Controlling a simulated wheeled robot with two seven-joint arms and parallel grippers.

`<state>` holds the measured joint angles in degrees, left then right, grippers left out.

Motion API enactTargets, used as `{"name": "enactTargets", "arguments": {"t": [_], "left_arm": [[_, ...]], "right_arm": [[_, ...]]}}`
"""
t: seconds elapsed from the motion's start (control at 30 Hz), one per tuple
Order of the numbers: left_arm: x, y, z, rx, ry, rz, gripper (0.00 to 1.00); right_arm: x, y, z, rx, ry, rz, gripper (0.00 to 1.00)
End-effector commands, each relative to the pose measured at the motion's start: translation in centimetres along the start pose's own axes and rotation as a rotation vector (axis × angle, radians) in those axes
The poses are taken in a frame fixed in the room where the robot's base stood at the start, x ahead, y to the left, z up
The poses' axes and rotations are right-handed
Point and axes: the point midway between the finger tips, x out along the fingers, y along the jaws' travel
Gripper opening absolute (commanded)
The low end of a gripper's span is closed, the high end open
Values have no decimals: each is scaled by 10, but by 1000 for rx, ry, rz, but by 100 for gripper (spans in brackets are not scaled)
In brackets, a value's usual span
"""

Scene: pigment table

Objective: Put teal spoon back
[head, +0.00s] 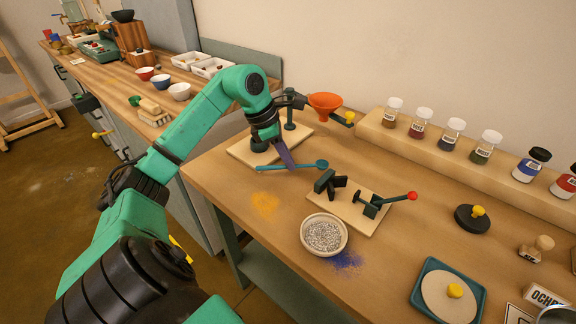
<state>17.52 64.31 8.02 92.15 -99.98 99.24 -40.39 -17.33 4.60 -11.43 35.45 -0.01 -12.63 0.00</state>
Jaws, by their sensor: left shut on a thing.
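The teal spoon (305,167) shows in the head view near the left part of the table, its handle to the left and its round bowl to the right. My left gripper (287,160) points down and is shut on the spoon's handle. The spoon lies roughly level in front of the funnel stand's board. I cannot tell whether it touches the table. My right gripper is not in view.
An orange funnel (325,104) on a stand is just behind the gripper. A clamp board (352,212) and a bowl of grey grains (325,235) lie to the right and front. Jars (453,132) line a raised shelf. Orange powder (265,203) lies on the table.

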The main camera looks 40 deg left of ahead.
Motion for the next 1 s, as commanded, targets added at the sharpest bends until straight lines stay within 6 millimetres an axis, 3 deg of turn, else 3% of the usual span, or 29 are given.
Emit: {"name": "enactTargets", "arguments": {"t": [0.13,0.47,0.5,0.57,0.87,1.0], "left_arm": [[24,-1,-10,0,1,-4,0],[30,0,-12,1,2,-1,0],[29,0,-12,1,2,-1,23],[28,0,-12,1,2,-1,42],[27,0,-11,1,1,-2,42],[13,1,-11,1,2,1,42]], "right_arm": [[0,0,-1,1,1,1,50],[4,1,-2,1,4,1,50],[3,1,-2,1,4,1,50],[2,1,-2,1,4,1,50],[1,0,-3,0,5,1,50],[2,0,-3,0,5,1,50]]}}
